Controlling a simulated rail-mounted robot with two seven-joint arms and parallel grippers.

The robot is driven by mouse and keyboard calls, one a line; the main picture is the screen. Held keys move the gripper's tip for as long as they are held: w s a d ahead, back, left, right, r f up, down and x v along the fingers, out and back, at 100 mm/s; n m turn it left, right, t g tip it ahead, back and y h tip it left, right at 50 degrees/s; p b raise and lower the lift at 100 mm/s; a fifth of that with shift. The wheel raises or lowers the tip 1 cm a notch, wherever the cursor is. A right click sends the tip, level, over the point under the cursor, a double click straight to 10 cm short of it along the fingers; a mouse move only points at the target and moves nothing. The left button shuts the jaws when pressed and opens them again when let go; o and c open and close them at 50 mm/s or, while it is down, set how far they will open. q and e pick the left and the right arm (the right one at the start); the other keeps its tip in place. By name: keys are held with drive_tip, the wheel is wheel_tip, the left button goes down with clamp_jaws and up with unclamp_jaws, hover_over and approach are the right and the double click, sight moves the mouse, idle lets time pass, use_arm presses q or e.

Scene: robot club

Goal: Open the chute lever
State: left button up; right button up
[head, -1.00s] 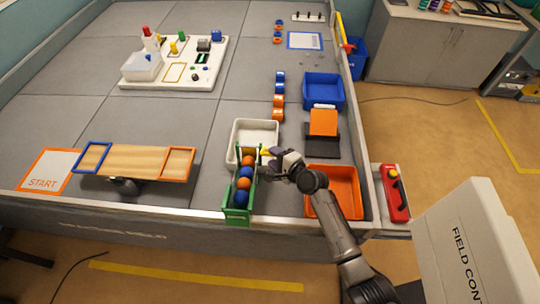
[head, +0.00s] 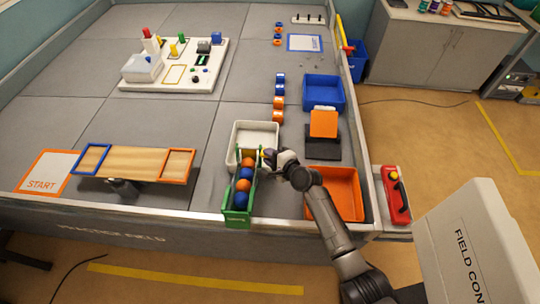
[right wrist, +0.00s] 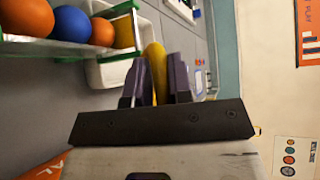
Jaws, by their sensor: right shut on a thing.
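The green chute (head: 236,217) stands at the front edge of the field, with orange and blue balls in a row inside it. Its yellow lever (right wrist: 154,70) stands at the chute's far end, and only a little of it shows in the head view. My right gripper (head: 268,157) is at that end, on the right side of the chute. In the right wrist view its dark fingers (right wrist: 156,82) are shut on the yellow lever, one on each side. My left gripper is not in view.
A white tray (head: 236,133) sits at the chute's far end. An orange bin (head: 345,170) lies to the right, beside my arm. A wooden seesaw (head: 135,160) is on the left. A red box with a yellow button (head: 397,205) is outside the right wall.

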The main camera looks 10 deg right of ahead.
drive_tip(key=shift+r, duration=0.1)
clamp_jaws()
drive_tip(key=shift+f+b, duration=0.2)
drive_tip(key=shift+b, duration=0.25)
drive_tip(key=s+f+n+t+y+b, duration=0.1)
drive_tip(key=s+f+n+t+b, duration=0.2)
drive_tip(key=b, duration=1.4)
drive_tip(key=shift+s+a+f+n+t+y, duration=0.35)
drive_tip(key=shift+s+f, duration=0.2)
drive_tip(key=shift+f, duration=1.9)
